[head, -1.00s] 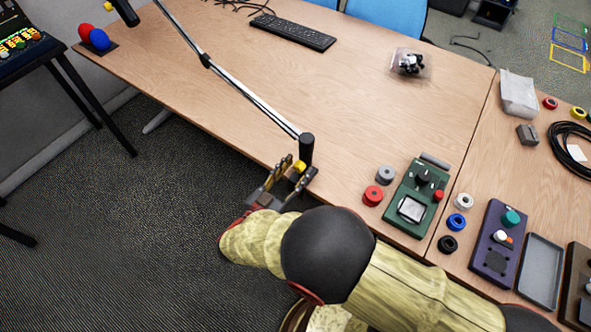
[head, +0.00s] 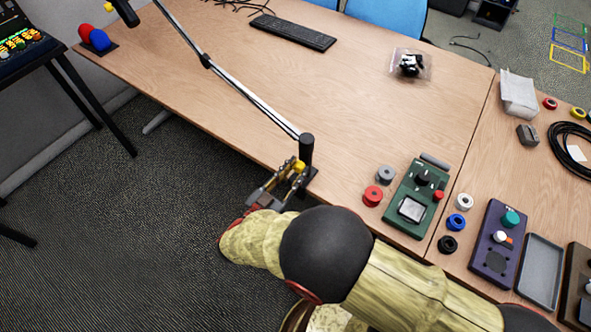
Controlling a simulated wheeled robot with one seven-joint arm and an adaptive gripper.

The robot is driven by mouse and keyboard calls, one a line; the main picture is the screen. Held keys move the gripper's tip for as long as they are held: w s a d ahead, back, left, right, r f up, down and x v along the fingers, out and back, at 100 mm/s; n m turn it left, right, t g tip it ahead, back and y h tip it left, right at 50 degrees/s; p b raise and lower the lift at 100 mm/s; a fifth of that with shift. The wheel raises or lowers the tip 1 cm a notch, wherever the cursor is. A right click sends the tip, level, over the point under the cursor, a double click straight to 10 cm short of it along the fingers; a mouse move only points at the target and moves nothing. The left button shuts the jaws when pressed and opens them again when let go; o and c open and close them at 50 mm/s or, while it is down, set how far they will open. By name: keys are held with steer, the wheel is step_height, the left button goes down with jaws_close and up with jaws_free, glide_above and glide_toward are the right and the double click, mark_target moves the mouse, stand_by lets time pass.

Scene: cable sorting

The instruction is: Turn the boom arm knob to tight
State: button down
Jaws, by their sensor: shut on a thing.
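The boom arm (head: 238,87) is a thin silver and black jointed pole. It rises from a black cylindrical post (head: 306,150) clamped at the table's front edge. A small yellow knob (head: 299,166) sits at the foot of the post, on its left side. The fingers partly hide the knob and the clamp. Any tight or loose marking is too small to tell.
A red tape roll (head: 373,195), a grey roll (head: 386,173) and a green device (head: 417,198) stand right of the post. A keyboard (head: 292,32) and a bag of black parts (head: 410,65) lie further back. The middle of the table (head: 340,100) is clear.

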steer(key=m, duration=0.8)
steer(key=shift+s+d+m, duration=0.1)
steer(key=shift+m, duration=0.2)
steer(key=m, duration=0.4)
steer(key=shift+f+m, duration=0.1)
steer(key=shift+m, duration=0.2)
steer(key=m, duration=0.4)
steer(key=shift+f, duration=0.1)
steer(key=shift+m, duration=0.4)
steer(key=c, duration=1.5)
jaws_free()
